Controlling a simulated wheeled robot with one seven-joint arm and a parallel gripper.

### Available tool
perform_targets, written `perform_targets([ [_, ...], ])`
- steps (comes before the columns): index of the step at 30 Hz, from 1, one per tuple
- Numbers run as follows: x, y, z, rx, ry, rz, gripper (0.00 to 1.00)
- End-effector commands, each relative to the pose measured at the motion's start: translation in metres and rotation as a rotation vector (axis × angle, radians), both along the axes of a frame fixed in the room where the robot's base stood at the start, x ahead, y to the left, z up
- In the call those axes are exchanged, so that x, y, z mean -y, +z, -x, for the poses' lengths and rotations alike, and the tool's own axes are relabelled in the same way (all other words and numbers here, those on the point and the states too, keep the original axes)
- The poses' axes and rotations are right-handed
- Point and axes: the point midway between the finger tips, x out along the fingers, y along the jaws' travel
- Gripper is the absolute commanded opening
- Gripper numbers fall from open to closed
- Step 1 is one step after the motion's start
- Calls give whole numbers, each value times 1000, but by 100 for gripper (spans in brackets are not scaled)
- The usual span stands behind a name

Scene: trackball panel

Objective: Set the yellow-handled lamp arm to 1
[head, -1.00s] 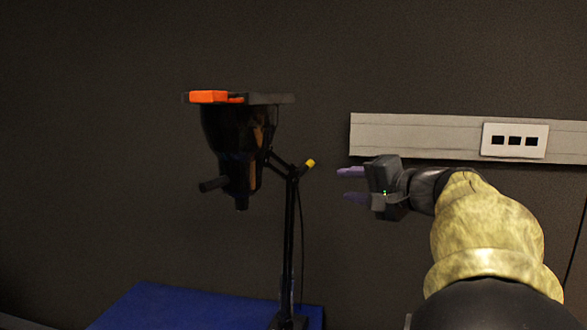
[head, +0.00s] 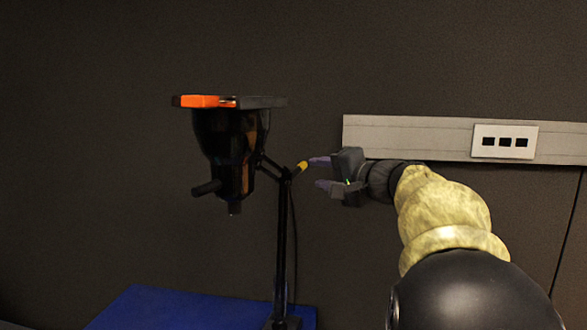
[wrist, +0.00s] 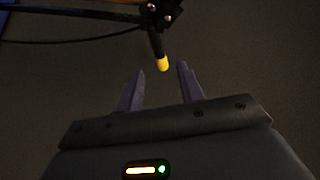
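The lamp arm's yellow handle (head: 302,167) sticks out to the right from the joint at the top of the black lamp post (head: 282,240). In the wrist view the yellow tip (wrist: 162,64) of the handle lies just ahead of the gap between my fingers, nearer the right finger. My gripper (head: 321,172) is open and empty, level with the handle and just right of it. In the head view the upper purple finger looks close to the handle; I cannot tell whether they touch. It also shows in the wrist view (wrist: 158,84).
A blue surface (head: 150,308) lies below. A grey wall rail (head: 405,135) with a white socket plate (head: 505,141) runs behind my arm.

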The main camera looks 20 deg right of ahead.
Motion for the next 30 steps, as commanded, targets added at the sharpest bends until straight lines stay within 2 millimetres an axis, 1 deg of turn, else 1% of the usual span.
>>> perform_targets([
  [1,-3,0,-10,0,3,-2,38],
  [3,-6,-1,-22,0,3,-1,38],
  [12,-19,-7,-72,0,3,-2,38],
  [15,-22,-8,-85,-1,3,-1,38],
  [20,-25,-10,-96,1,1,0,38],
  [28,-25,-11,-97,0,0,0,38],
  [29,-25,-11,-97,0,0,0,32],
  [30,-25,-11,-97,0,0,0,24],
])
